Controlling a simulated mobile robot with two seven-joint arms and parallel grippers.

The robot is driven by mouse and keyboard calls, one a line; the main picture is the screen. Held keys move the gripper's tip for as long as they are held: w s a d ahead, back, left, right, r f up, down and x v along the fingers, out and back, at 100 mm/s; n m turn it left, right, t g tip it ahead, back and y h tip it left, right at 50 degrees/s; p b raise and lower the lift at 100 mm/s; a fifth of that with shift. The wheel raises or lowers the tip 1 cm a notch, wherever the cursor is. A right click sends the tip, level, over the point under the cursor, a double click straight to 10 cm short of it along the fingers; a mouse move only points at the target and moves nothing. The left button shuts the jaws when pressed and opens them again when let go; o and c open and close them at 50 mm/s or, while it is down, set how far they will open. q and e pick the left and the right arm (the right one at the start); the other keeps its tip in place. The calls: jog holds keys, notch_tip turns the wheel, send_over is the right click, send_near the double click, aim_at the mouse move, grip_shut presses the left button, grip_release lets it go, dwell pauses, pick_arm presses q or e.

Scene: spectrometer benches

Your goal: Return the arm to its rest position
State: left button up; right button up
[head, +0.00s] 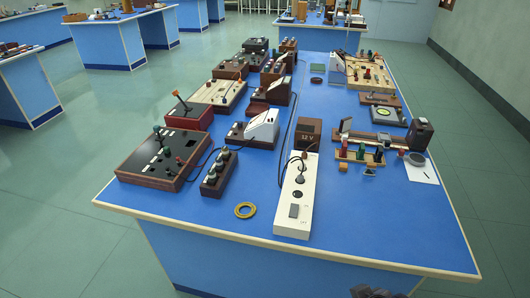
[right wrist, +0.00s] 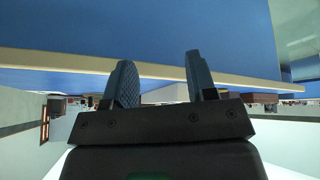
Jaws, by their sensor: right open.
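My right gripper (right wrist: 158,82) is open in the right wrist view, its two dark ridged fingers apart with nothing between them. The pale edge and blue side of a bench show behind the fingers. In the head view, a small dark part of my right arm shows at the bottom edge, in front of the near side of the blue bench (head: 330,240). My left gripper is not in view.
Paper (head: 421,170) lies at the right. Bare blue surface shows at the front right. Other benches stand behind on green floor.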

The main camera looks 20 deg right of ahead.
jog(key=w+f+t, duration=0.3)
jog(key=f+t, duration=0.2)
jog(key=f, duration=0.1)
jog(key=shift+w+f+n+t+y, duration=0.25)
jog(key=shift+f+n+t+y, duration=0.05)
jog(key=shift+a, duration=0.1)
dwell(0.9)
dwell(0.7)
